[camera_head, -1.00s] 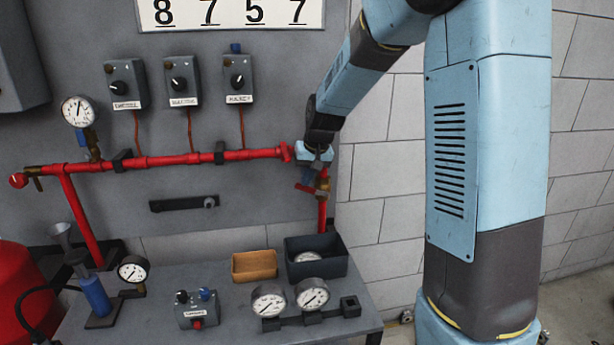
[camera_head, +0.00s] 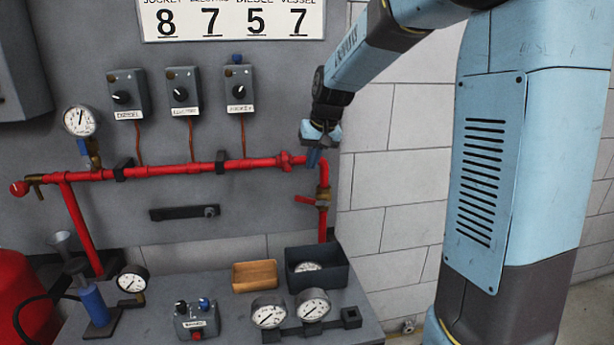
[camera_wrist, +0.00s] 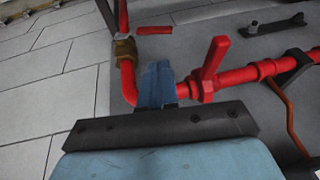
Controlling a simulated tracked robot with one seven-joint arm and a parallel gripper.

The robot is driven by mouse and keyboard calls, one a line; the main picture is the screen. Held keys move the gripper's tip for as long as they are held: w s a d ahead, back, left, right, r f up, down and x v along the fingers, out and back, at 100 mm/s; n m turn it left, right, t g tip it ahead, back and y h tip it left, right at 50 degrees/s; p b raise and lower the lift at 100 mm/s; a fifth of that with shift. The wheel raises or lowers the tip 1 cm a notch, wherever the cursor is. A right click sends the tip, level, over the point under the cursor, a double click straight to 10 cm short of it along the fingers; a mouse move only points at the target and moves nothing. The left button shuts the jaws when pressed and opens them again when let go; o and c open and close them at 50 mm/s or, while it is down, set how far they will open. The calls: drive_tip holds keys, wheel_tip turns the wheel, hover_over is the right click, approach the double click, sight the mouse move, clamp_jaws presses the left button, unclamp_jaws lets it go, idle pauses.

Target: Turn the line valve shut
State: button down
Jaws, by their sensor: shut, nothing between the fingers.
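A brass valve (camera_head: 323,200) sits on the vertical red pipe at the right end of the line. Its red lever (camera_head: 304,199) points left, across the pipe. In the wrist view the same brass valve (camera_wrist: 124,49) and lever (camera_wrist: 154,30) are seen beyond the fingers, apart from them. My gripper (camera_head: 313,159) is shut and empty, above the valve by the pipe's elbow; its blue fingers (camera_wrist: 157,84) overlap the elbow in the wrist view, and I cannot tell whether they touch it.
Below stands a bench with a dark bin (camera_head: 316,277), a wooden tray (camera_head: 255,275) and gauges (camera_head: 313,304). Open space lies before the brick wall on the right.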

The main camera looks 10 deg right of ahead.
drive_tip(key=a+v, duration=0.1)
drive_tip(key=v, duration=0.3)
hover_over(311, 201)
wheel_tip(311, 201, down, 12)
drive_tip(key=shift+a+f, duration=0.45)
drive_tip(key=shift+f, duration=0.1)
idle(0.3)
drive_tip(key=shift+a+f, duration=0.4)
drive_tip(key=shift+r, duration=0.1)
